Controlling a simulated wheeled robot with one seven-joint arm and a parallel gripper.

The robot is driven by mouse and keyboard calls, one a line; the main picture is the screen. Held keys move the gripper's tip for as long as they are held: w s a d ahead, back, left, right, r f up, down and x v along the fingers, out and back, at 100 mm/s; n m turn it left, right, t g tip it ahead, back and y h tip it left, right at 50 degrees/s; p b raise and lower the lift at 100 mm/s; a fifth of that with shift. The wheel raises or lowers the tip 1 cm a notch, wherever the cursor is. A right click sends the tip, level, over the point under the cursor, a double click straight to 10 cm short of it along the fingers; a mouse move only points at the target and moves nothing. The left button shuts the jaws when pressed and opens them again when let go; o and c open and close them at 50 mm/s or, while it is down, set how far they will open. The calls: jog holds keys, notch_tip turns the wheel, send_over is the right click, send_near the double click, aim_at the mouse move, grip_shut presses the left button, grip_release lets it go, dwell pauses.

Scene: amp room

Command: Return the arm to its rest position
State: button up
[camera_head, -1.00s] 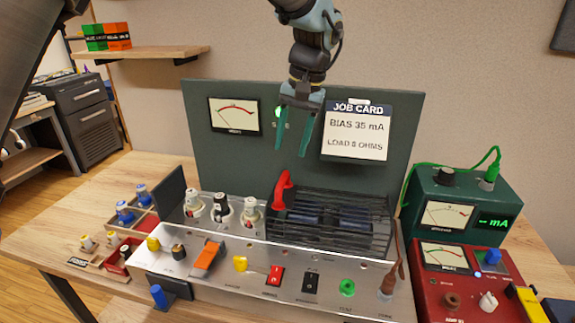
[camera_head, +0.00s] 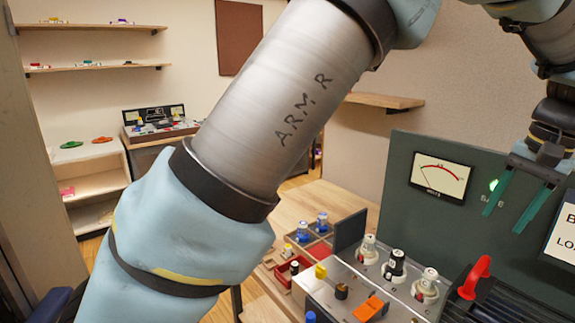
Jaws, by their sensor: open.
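My gripper (camera_head: 518,200) is at the right of the head view, hanging fingers down in front of the dark green back panel (camera_head: 408,165). Its two green fingers are apart with nothing between them. My arm's large grey link, marked "ARM R", and its pale blue joints cross the middle of the view and hide part of the room and bench. Below the gripper stands the amplifier chassis (camera_head: 350,275) with several tubes and a red handle (camera_head: 474,278).
The panel carries a meter (camera_head: 440,177) and a lit green lamp (camera_head: 494,185). A job card (camera_head: 562,235) is cut off at the right edge. A parts tray (camera_head: 318,250) sits left of the chassis. Wall shelves (camera_head: 95,67) and a white cabinet (camera_head: 95,170) stand at the far left.

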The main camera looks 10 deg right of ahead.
jog(key=w+a+f+n+g, duration=0.1)
jog(key=w+a+f+n, duration=0.15)
jog(key=w+a, duration=0.85)
jog(key=w+a+f+n, duration=0.25)
jog(key=w+a, duration=0.55)
jog(key=a, duration=0.6)
jog(key=s+a+f+n, duration=0.1)
jog(key=a+n, duration=0.1)
jog(key=a, duration=0.6)
jog(key=s+a+f+n, duration=0.2)
jog(key=a, duration=0.7)
jog(key=s+a+f+n+h, duration=0.1)
jog(key=a, duration=0.8)
jog(key=shift+s+a+f+n+t, duration=0.2)
jog(key=shift+s+f+n+t, duration=0.1)
jog(key=shift+s+n, duration=0.1)
